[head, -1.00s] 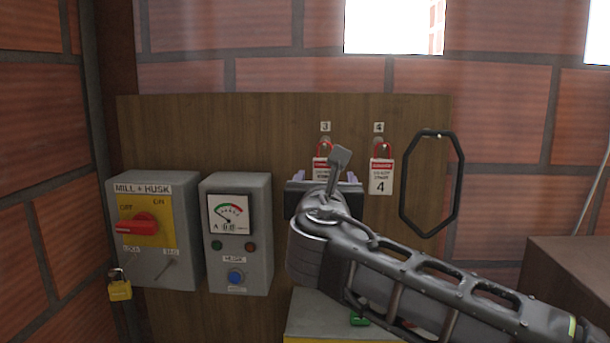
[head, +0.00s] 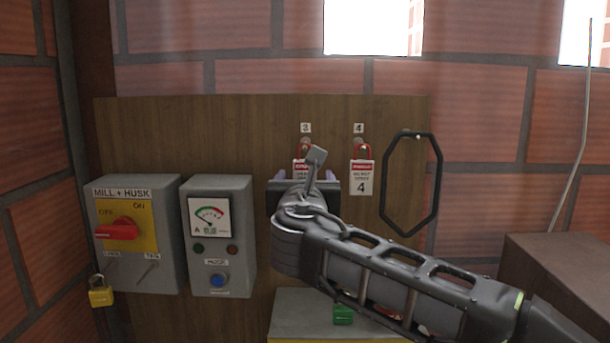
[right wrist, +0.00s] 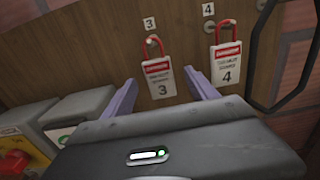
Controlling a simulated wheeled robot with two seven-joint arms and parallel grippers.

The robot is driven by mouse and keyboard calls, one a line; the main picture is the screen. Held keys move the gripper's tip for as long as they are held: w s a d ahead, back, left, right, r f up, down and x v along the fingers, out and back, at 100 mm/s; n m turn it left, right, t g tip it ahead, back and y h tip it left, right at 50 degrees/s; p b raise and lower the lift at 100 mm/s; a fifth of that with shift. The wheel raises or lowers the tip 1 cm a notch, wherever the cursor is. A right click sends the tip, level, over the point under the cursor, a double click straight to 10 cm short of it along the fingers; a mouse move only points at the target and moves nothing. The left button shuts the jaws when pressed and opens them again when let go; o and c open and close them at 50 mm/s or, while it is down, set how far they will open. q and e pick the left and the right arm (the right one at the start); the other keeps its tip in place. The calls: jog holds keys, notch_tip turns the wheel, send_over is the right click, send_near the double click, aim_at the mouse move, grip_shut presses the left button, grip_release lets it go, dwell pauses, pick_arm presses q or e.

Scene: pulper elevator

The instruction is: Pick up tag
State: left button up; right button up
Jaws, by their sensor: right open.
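Two white tags with red headers and red shackles hang on a wooden board. Tag 3 (right wrist: 160,82) hangs under the "3" label, and in the head view its top part (head: 301,165) shows above my right gripper, the rest hidden. Tag 4 (head: 361,181) hangs to its right and also shows in the right wrist view (right wrist: 227,65). My right gripper (head: 306,176) is in front of the board. In the right wrist view its two purple fingers (right wrist: 160,93) are spread, with tag 3 seen between them; I cannot tell how far in front of it they are. My left gripper is not in view.
A grey "MILL + HUSK" switch box (head: 136,275) with a red handle and a grey meter box (head: 217,185) are at the left. A yellow padlock (head: 101,297) hangs beside them. A black loop (head: 436,190) hangs right of tag 4. A brown block (head: 560,265) stands at right.

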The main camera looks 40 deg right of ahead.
aim_at(305, 174)
jog(key=p+x, duration=0.2)
jog(key=x, duration=0.2)
jog(key=shift+w+d, duration=0.1)
jog(key=shift+w, duration=0.15)
jog(key=shift+w+d+f, duration=0.1)
jog(key=shift+w+d, duration=0.05)
jog(key=c, duration=1.4)
jog(key=shift+r, duration=0.85)
jog(key=b+v, duration=0.5)
jog(key=v, duration=1.3)
jog(key=shift+f, duration=0.1)
